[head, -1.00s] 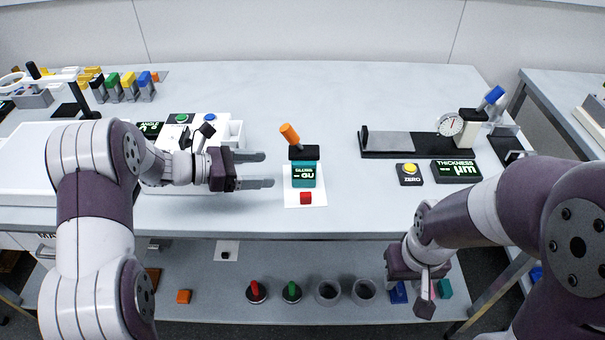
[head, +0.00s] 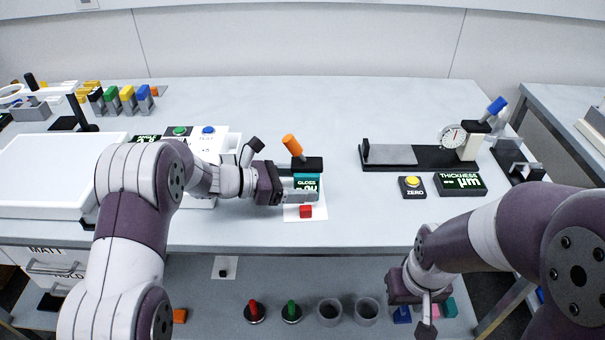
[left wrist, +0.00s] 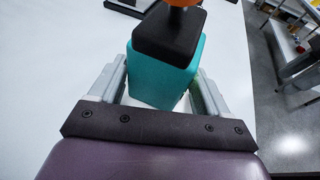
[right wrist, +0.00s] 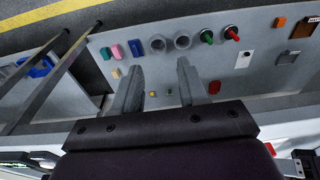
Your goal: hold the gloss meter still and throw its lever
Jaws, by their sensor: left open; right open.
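The gloss meter (head: 308,182) is a teal block with a black top and a small display, standing on a white sheet (head: 318,212) on the bench. Its orange lever (head: 292,145) rises from the black top and leans left in the head view. My left gripper (head: 300,186) is open, with its fingers on either side of the teal body. In the left wrist view the meter (left wrist: 168,70) sits between the two fingers, and any contact is unclear. My right gripper (head: 427,306) is open and empty, low in front of the bench; its fingers also show in the right wrist view (right wrist: 160,85).
To the right are a yellow ZERO button (head: 412,183), a thickness display (head: 460,184) and a black-based gauge (head: 425,160). A lower shelf holds cups and pegs. The bench behind the meter is clear.

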